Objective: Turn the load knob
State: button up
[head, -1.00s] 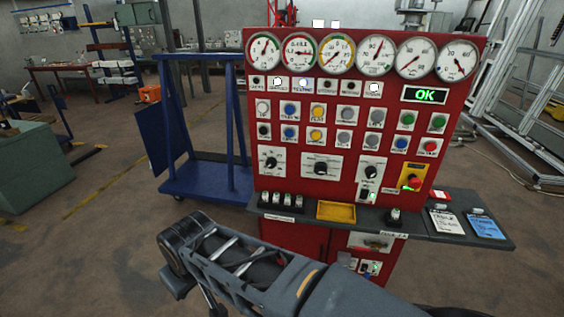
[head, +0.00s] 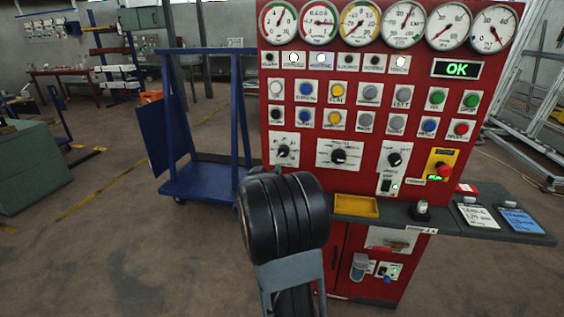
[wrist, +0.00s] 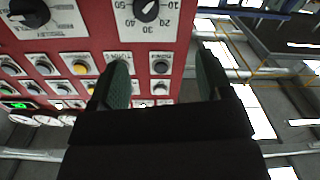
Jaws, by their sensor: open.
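The red control panel (head: 420,110) carries three black knobs on white plates in the head view: a left knob (head: 283,150), a middle knob (head: 338,155) and a right knob (head: 394,159). Their labels are too small to tell which is the load knob. In the wrist view, which is upside down, a numbered knob (wrist: 147,8) is cut by the top edge, and another knob (wrist: 28,12) is at top left. My gripper (wrist: 160,60) is open and empty, its fingers apart in front of the panel, touching no knob. In the head view my arm hides it.
A yellow tray (head: 356,206) and a dark shelf (head: 455,220) jut out below the knobs. A red stop button (head: 445,171) is to their right. A blue trolley (head: 200,180) stands left of the panel. The floor at front left is clear.

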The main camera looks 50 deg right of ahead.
aim_at(283, 153)
jog(key=shift+m+g+h, duration=0.3)
jog(key=shift+g+h, duration=0.1)
jog(key=shift+h, duration=0.1)
jog(key=x, duration=0.9)
jog(key=s+p+x, duration=0.1)
jog(key=x, duration=0.4)
jog(key=shift+d+f, duration=0.3)
jog(key=shift+d, duration=0.25)
jog(key=shift+c, duration=0.2)
jog(key=c, duration=0.9)
